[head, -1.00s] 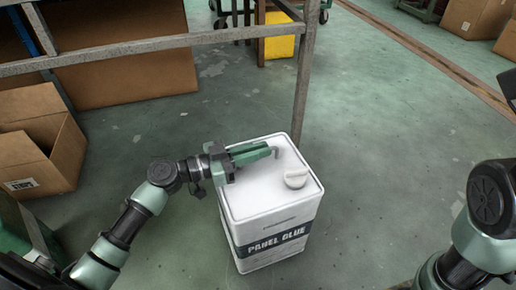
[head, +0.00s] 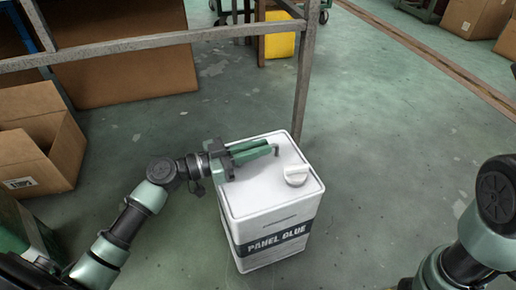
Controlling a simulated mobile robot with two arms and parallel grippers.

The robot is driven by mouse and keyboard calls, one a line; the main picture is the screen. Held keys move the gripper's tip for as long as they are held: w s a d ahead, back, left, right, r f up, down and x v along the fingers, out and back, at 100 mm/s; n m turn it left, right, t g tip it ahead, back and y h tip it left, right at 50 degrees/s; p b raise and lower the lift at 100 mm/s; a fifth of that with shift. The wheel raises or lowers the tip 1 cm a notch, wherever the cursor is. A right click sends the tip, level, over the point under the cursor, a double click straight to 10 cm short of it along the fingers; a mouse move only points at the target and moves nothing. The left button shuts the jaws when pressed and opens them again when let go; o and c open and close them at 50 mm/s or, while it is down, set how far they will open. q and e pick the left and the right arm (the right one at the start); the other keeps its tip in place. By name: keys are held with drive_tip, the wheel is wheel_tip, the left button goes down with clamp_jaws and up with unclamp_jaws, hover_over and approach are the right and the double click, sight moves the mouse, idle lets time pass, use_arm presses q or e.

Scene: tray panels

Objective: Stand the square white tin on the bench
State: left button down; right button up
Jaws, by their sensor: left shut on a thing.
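The square white tin (head: 272,205) is in the middle of the head view, upright, with a dark band reading PANEL GLUE and a round white cap on top. My left gripper (head: 262,151) reaches across its top from the left, shut, with its green fingers at the small dark handle there. The fingers hide most of the handle. Whether the tin's base touches the floor cannot be told. My right arm shows at the right edge; its gripper is out of view. No bench top can be made out for certain.
A grey metal frame (head: 170,40) with an upright post stands just beyond the tin. An open cardboard box (head: 40,140) is at the left. A yellow thing (head: 280,36) is behind the frame. The floor right of the tin is clear.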

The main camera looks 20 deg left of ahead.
use_arm(q)
drive_tip(key=shift+s+d+f, duration=0.1)
drive_tip(key=shift+f, duration=0.55)
drive_tip(key=c, duration=1.4)
unclamp_jaws()
drive_tip(key=shift+f, duration=0.1)
drive_tip(key=shift+c, duration=0.2)
drive_tip(key=shift+o, duration=0.7)
drive_tip(key=shift+f, duration=0.1)
drive_tip(key=o, duration=0.5)
drive_tip(key=shift+r, duration=0.3)
